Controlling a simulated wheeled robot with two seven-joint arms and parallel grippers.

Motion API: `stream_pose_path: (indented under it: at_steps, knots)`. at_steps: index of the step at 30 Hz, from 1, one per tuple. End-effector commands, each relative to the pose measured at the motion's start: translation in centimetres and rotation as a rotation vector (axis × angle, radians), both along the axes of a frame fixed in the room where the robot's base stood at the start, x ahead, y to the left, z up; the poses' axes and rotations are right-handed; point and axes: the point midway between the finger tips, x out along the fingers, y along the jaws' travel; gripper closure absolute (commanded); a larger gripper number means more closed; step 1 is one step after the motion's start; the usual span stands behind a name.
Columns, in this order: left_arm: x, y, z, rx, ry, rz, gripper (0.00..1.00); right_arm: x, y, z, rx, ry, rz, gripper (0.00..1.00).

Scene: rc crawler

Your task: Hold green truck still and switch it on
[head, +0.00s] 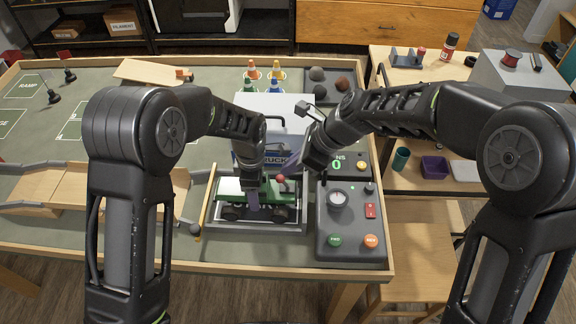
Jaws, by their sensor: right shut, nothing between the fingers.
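The green truck (228,188) with dark wheels stands in a grey tray (262,229) near the table's front edge. My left gripper (254,194) reaches down over the truck's middle and covers part of it. Its fingers are largely hidden by the wrist, so I cannot tell whether they grip the truck. A small red knob (280,178) shows at the truck's right part. My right gripper (322,178) is shut and empty, pointing down just right of the truck, near the upper left of the grey control box. I cannot make out the truck's switch.
The grey control box (328,221) right of the tray has a dial (338,198), a red switch (370,210), and green (335,240) and orange (371,241) buttons. A box marked TRUCK (284,148) stands behind. Cones (276,70) are farther back. A wooden ramp (50,188) lies left.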

Motion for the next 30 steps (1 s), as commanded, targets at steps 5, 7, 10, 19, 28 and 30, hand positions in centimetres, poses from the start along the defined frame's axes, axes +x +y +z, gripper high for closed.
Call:
stream_pose_path:
  at_steps: [5, 7, 10, 19, 28, 30]
  knots:
    - [0.0, 0.0, 0.0, 0.0, -0.001, 0.0, 1.0, -0.5, -1.7, 2.1, 0.002, -0.004, -0.001, 1.0]
    - [0.0, 0.0, 0.0, 0.0, -0.001, 0.0, 1.0, -0.7, -1.8, 3.5, 0.002, -0.005, 0.003, 1.0]
    - [0.0, 0.0, 0.0, 0.0, -0.001, 0.0, 1.0, -1.0, -1.6, 5.7, 0.003, -0.006, 0.003, 1.0]
    - [0.0, 0.0, 0.0, 0.0, -0.001, 0.0, 1.0, -1.7, -1.2, 11.0, 0.002, -0.002, 0.0, 1.0]
    - [0.0, 0.0, 0.0, 0.0, -0.001, 0.0, 1.0, -2.0, -1.2, 12.1, 0.0, 0.001, 0.001, 1.0]
    - [0.0, 0.0, 0.0, 0.0, -0.001, 0.0, 1.0, -2.0, -1.1, 12.1, 0.0, 0.001, 0.001, 1.0]
